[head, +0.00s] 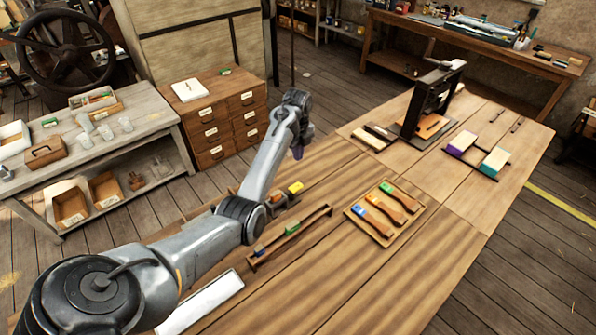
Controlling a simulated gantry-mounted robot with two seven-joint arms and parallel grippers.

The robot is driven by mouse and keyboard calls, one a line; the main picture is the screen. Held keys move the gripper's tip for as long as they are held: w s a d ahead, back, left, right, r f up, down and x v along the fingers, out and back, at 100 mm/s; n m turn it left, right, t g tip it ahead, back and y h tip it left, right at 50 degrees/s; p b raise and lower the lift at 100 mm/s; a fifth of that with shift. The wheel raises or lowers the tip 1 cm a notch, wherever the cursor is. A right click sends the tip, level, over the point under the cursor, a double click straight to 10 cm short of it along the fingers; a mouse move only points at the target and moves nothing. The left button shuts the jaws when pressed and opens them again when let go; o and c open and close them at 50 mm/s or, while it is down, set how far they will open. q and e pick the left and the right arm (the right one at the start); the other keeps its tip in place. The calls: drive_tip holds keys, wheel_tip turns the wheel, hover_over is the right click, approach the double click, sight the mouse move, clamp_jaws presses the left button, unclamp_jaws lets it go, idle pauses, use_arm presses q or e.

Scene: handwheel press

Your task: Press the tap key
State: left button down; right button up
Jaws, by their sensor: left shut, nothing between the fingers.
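No part in view is clearly marked as the tap key, and I cannot tell which piece it is. Candidates are a purple-ended pale block (462,144) and a teal-ended pale block (494,161) on a dark base at the table's right. A tray (418,214) holds wooden pieces with green (399,197), orange (381,208) and blue (371,221) parts. My left gripper (298,153) is shut and empty, small in view, pointing down above the table's far left edge, apart from these pieces. My right gripper is not in view.
A slotted rail (290,238) with small coloured blocks and a yellow block (296,187) lie near my left arm. A dark press frame (428,100) stands at the table's far end. A white panel (203,302) lies in front. The near right tabletop is clear.

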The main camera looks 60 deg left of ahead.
sight(298, 186)
use_arm(q)
wheel_tip(298, 186, down, 13)
drive_tip(key=shift+r+b, duration=0.2)
drive_tip(key=shift+b, duration=0.15)
drive_tip(key=shift+f, duration=0.65)
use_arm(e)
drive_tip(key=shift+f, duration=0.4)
